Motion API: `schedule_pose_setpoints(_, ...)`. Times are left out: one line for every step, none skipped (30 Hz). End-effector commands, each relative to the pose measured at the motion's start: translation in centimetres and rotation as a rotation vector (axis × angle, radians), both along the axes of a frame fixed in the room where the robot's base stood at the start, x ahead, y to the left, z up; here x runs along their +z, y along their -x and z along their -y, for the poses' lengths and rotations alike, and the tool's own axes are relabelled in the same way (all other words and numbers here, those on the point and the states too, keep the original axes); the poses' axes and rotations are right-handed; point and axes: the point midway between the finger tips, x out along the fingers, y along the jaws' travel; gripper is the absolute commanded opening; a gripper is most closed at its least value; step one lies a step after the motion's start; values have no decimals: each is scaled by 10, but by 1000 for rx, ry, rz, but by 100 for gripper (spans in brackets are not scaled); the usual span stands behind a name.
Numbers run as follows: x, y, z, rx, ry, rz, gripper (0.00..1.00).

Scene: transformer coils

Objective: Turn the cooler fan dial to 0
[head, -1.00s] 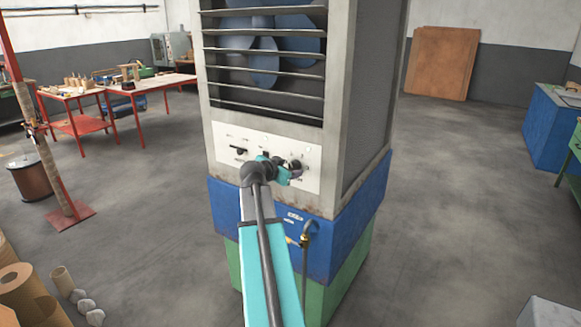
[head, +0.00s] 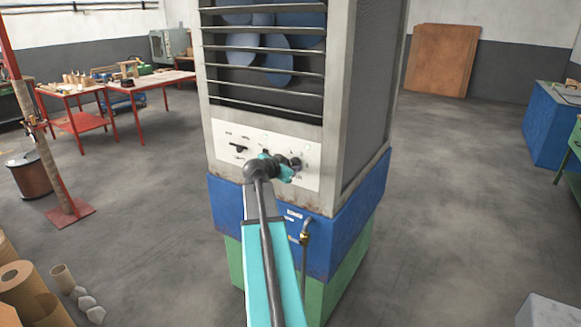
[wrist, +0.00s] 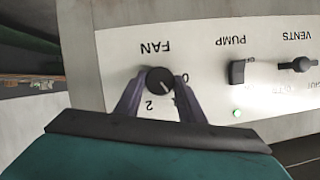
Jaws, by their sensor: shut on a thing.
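The cooler (head: 215,150) stands ahead with a white control panel (head: 235,133) under its louvres. In the wrist view the panel appears upside down, and the round black fan dial (wrist: 160,80) sits below the word FAN. My gripper (wrist: 155,90) is shut on this dial, one finger on each side. The dial's pale pointer mark slants toward the lower right. A "0" shows at the dial's right and a "2" below it; the right finger hides part of the scale between them. In the head view my gripper (head: 288,168) is at the panel's right part, partly covering the dial.
The pump switch (wrist: 237,72) and vents knob (wrist: 297,65) are on the same panel, with a lit green lamp (wrist: 237,113). A hose fitting (head: 305,235) sticks out below the panel. Open floor lies on both sides of the cooler.

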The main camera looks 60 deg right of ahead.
Motion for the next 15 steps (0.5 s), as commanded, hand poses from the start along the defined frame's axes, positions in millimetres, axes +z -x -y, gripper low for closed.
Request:
schedule_pose_setpoints(-1, 0, 0, -1, 0, -5, 13)
schedule_pose_setpoints(-1, 0, 0, -1, 0, -8, 13)
schedule_pose_setpoints(-1, 0, 0, -1, -1, -16, 13)
schedule_pose_setpoints(-1, 0, 0, -1, -2, -22, 13)
schedule_pose_setpoints(-1, 0, 0, -2, -2, -29, 13)
schedule_pose_setpoints(-1, -1, 0, -2, -2, -40, 13)
schedule_pose_setpoints(-2, -1, 0, -1, -1, -50, 13)
schedule_pose_setpoints(-2, -1, 0, 0, -1, -62, 13)
schedule_pose_setpoints(-2, -1, 0, -2, -1, -79, 13)
schedule_pose_setpoints(-2, -1, 0, -1, -2, -94, 13)
schedule_pose_setpoints(-2, -2, 0, -1, -1, -110, 13)
schedule_pose_setpoints(-2, -2, 0, -1, -1, -133, 13)
schedule_pose_setpoints(-2, -2, 0, -1, -2, -151, 13)
schedule_pose_setpoints(-2, -3, 0, 0, -2, -171, 13)
schedule_pose_setpoints(-2, -3, 0, -1, -2, -201, 13)
